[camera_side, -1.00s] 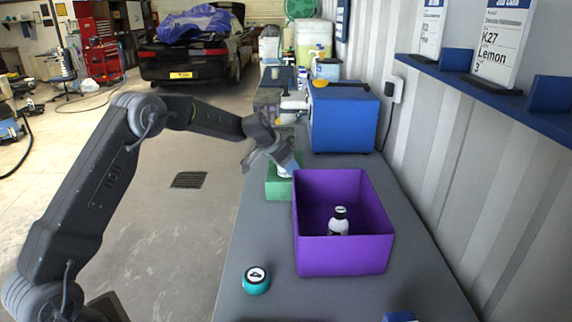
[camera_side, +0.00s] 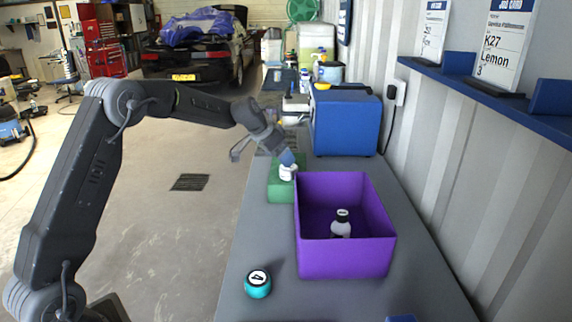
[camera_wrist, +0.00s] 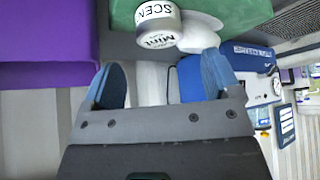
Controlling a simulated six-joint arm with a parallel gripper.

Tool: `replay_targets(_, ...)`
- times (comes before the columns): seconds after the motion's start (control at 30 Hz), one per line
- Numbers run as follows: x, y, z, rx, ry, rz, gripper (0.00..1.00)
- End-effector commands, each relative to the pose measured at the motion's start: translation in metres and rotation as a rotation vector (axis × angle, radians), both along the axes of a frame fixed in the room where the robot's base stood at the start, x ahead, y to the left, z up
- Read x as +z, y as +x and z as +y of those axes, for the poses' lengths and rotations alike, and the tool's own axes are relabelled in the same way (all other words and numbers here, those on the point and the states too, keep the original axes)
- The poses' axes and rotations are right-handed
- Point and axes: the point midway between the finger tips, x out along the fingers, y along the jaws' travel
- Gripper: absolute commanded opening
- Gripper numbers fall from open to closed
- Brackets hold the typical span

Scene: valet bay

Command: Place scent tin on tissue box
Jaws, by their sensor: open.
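The scent tin (camera_wrist: 158,20) is a white and grey round tin with "SCENT" and "Mint" lettering. It appears to stand on the green tissue box (camera_wrist: 262,8), beside a white tissue tuft (camera_wrist: 200,35). In the side view the tin (camera_side: 287,173) shows small and white on top of the green tissue box (camera_side: 281,192). My gripper (camera_side: 264,155) is open just above and beside the tin, with a blue fingertip close over it. In the wrist view the open jaws (camera_wrist: 160,80) have nothing between them, and the tin lies beyond the fingertips.
A purple bin (camera_side: 345,258) holding a white bottle (camera_side: 341,225) stands right in front of the tissue box. A teal round item (camera_side: 257,284) marked 4 sits nearer the front. A blue box (camera_side: 346,124) and several bottles stand behind. The bench's front left is mostly clear.

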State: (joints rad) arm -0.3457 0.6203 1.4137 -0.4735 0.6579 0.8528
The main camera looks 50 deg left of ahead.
Motion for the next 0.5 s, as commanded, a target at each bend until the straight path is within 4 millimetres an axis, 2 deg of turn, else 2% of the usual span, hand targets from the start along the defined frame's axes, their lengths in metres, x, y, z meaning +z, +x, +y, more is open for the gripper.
replay_targets(0.03,0.011,-0.006,0.002,0.002,0.001,-0.002,0.83)
replay_targets(0.2,0.035,-0.022,0.005,0.001,0.001,-0.001,0.83)
replay_targets(0.5,0.051,-0.033,0.006,0.001,0.000,0.001,0.83)
